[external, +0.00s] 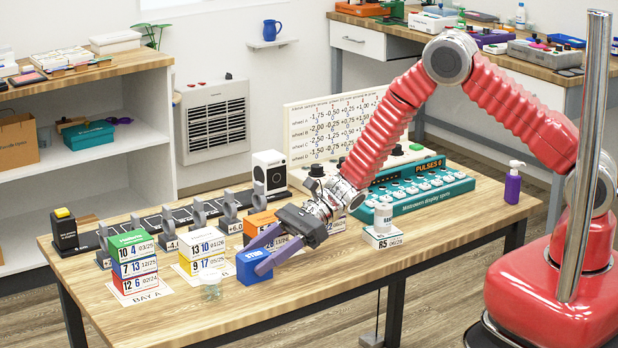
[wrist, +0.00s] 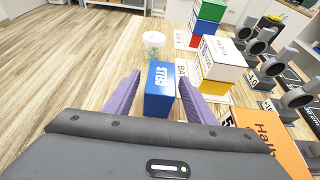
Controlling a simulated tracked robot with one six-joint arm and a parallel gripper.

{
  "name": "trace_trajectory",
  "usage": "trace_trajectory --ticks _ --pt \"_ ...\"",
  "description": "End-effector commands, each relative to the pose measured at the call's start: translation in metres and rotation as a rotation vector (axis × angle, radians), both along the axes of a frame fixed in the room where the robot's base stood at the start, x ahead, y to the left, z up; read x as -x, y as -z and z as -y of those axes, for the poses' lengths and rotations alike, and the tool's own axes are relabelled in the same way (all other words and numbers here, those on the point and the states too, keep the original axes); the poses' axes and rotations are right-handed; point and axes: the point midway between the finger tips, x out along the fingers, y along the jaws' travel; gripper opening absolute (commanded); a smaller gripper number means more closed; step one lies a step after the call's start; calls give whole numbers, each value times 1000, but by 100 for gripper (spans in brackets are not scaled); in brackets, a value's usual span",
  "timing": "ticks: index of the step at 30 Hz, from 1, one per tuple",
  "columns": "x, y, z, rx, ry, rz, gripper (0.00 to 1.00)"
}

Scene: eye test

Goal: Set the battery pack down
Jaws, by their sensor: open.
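A blue box (external: 255,267) with white lettering on its top, apparently the battery pack, sits upright near the table's front edge. It appears to rest on the tabletop. My gripper (external: 256,257) is open, with its purple fingers reaching down around the box.
A clear lidded jar (external: 211,284) stands just left of the box. Stacked label boxes (external: 135,266) and a white-and-yellow stack (external: 202,251) stand further left. An orange box (external: 259,222) is close behind my gripper. The tabletop (external: 340,275) to the right is clear.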

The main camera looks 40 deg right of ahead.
Motion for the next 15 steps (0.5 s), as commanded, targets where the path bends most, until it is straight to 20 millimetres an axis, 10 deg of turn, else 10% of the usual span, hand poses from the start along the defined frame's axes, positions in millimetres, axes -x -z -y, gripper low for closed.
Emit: trace_trajectory --ticks 15 --pt "-1 -34 80 -1 3 1 50"
